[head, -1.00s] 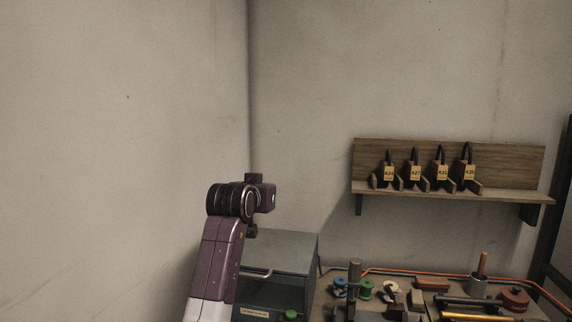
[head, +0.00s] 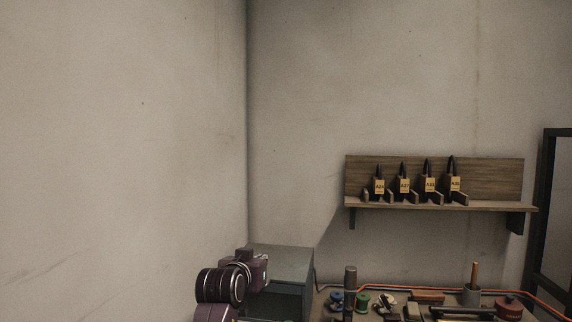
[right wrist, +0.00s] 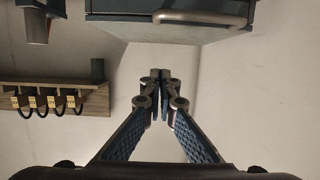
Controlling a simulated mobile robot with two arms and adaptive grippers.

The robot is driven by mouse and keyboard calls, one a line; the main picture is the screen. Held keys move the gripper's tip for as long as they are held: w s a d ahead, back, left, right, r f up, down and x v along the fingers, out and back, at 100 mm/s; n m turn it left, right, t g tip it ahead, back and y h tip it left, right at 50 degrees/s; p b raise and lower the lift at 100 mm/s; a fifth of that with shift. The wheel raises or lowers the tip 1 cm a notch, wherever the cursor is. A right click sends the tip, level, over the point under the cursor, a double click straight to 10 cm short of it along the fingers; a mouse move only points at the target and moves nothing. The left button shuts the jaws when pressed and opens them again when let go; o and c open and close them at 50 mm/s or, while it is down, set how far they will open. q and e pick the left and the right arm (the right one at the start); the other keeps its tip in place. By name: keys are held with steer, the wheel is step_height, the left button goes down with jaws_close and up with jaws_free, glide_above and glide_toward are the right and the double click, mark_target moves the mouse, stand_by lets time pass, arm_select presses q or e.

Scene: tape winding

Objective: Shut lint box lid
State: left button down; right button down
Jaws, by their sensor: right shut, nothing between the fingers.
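A blue-grey metal box (head: 285,263), which I take to be the lint box, stands in the corner against the back wall. Its top looks flat; I cannot tell whether a lid is fully shut. In the right wrist view, which is upside down, the box (right wrist: 165,30) is at the top edge with a pale bar handle (right wrist: 205,18). My right gripper (right wrist: 158,75) is shut and empty, apart from the box in that picture. The purple arm in front of the box's left side in the head view appears to be my right one; it hides part of the box. My left gripper is not in view.
A wooden shelf (head: 430,205) with several tagged black items hangs on the back wall. Right of the box, a bench holds a dark upright post (head: 349,292), green spool (head: 362,301), red container (head: 510,307) and orange cable (head: 400,285). The wall above is clear.

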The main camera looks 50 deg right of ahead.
stand_by(0.3)
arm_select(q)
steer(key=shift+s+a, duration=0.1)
arm_select(e)
step_height(320, 180, up, 10)
stand_by(0.5)
